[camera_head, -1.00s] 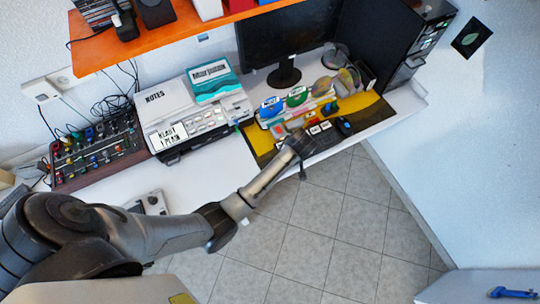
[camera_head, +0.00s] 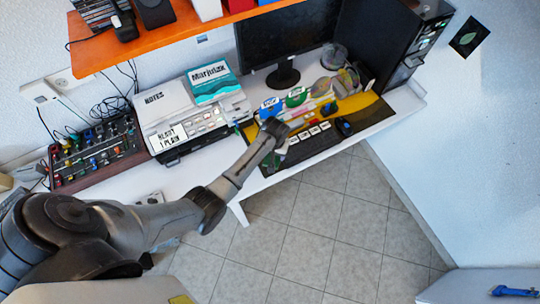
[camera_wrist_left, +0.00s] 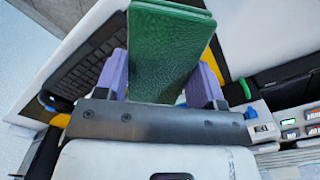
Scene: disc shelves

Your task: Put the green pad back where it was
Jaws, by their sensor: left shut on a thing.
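The green pad (camera_wrist_left: 165,45) fills the top middle of the left wrist view. It looks like a thick, textured block standing out between two purple fingers. My left gripper (camera_wrist_left: 162,68) is shut on it, with one finger on each side. In the head view my left gripper (camera_head: 274,129) is over the desk, at the left end of the keyboard (camera_head: 313,145). My own wrist hides most of the pad there. My right gripper is not in view.
A printer (camera_head: 195,125) with a teal-and-white box (camera_head: 213,82) on top stands left of the gripper. Colored discs (camera_head: 297,96) stand behind it. A monitor (camera_head: 285,45) is at the back, a mouse (camera_head: 344,127) at the keyboard's right end.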

